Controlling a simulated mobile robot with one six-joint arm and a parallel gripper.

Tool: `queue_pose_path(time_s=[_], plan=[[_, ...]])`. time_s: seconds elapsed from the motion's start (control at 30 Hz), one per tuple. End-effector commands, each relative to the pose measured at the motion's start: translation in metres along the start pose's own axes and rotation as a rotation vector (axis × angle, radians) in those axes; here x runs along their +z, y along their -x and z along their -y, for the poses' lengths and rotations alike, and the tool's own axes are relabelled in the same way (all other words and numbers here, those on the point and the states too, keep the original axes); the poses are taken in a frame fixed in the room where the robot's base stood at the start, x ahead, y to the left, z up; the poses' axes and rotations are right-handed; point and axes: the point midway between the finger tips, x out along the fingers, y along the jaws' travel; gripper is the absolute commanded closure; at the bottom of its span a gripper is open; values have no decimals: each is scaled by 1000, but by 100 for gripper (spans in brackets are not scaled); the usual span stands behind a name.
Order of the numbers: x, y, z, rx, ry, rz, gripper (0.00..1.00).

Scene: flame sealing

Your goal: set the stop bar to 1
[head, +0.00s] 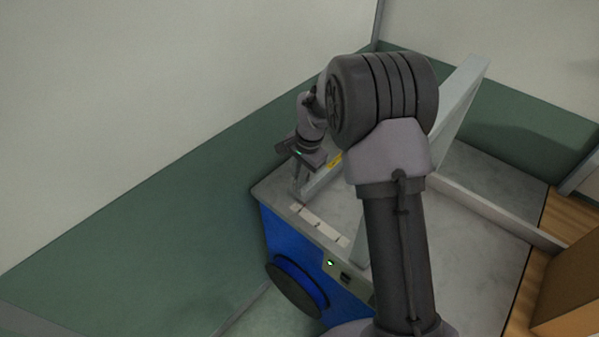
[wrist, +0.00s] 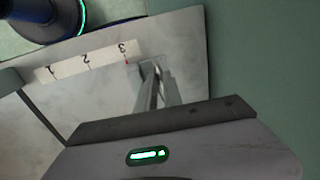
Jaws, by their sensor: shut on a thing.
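A white scale strip (wrist: 87,62) with the marks 1, 2 and 3 runs along the edge of the machine's grey top, and it also shows in the head view (head: 318,222). My gripper (wrist: 152,82) is down at the 3 end of the strip, beside the numeral, and in the head view it is at the top's far left corner (head: 299,190). Its fingers are shut on the stop bar (wrist: 154,63), of which only a small light end shows. A small red mark lies by the 3. Most of the bar is hidden by my gripper and arm.
The blue machine body (head: 285,237) has a dark round knob (head: 297,289) and a green light on its front. A grey bar (head: 358,248) stands near the strip's other end. A wall rises close behind on the left.

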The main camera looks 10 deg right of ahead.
Motion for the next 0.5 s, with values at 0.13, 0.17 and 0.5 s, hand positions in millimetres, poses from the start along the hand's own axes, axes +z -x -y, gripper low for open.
queue_pose_path(time_s=[0.13,0.17,0.5], plan=[[0,1,-7,0,-1,0,100],[-1,2,-12,0,-2,0,100],[-1,16,-85,0,-3,-1,100]])
